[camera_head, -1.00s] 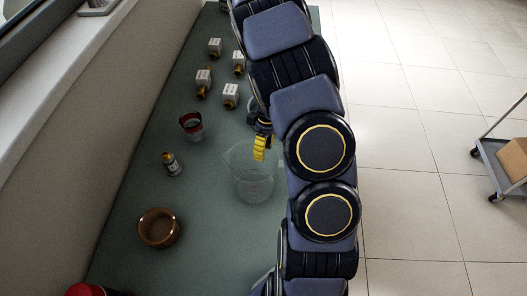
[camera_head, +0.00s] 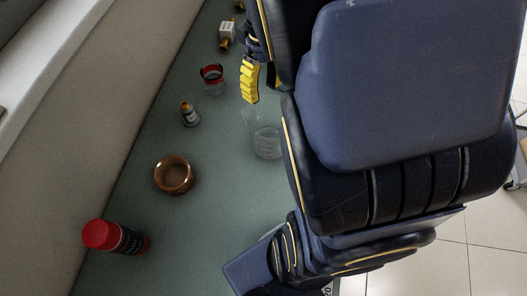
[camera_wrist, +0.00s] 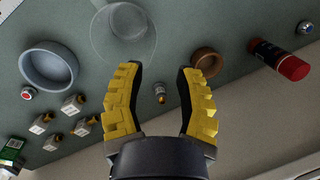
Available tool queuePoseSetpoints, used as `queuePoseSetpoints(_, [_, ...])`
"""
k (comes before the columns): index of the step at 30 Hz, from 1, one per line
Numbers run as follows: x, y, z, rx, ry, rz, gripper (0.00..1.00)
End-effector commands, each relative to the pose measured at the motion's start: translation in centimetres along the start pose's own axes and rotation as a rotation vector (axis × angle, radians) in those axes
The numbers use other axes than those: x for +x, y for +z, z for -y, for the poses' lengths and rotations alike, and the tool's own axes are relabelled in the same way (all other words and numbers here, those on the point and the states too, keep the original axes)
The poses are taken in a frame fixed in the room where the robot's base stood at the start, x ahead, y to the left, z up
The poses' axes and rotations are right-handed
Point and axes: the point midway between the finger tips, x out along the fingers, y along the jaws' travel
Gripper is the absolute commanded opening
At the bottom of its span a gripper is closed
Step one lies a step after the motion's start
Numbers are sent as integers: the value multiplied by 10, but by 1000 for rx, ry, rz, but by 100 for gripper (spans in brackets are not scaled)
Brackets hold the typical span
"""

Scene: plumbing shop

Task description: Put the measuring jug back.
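The clear measuring jug (camera_head: 267,141) stands on the green bench, partly hidden behind my arm in the head view. In the wrist view the jug (camera_wrist: 122,28) shows at the top, beyond the left fingertip. My gripper (camera_wrist: 158,78) is open, with its two yellow fingers wide apart and nothing between them. In the head view one yellow finger of my gripper (camera_head: 249,80) shows above and left of the jug; the other is hidden.
A grey bowl (camera_wrist: 48,66) and several boxed fittings (camera_wrist: 73,104) show in the wrist view. A wall borders the bench.

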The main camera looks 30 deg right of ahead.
Motion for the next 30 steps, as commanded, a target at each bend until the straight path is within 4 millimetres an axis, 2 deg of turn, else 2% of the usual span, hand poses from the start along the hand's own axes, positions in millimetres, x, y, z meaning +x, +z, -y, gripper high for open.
queuePoseSetpoints(1, [-7,12,25,22,14,-1,34])
queuePoseSetpoints(3, [-11,32,52,68,24,6,34])
queuePoseSetpoints(6, [-11,60,83,122,44,15,34])
queuePoseSetpoints(10, [-10,91,106,170,77,7,34])
queuePoseSetpoints(13, [-6,106,114,195,95,7,34])
queuePoseSetpoints(16, [-5,114,116,212,107,5,34])
queuePoseSetpoints(30, [-3,115,118,216,101,11,34])
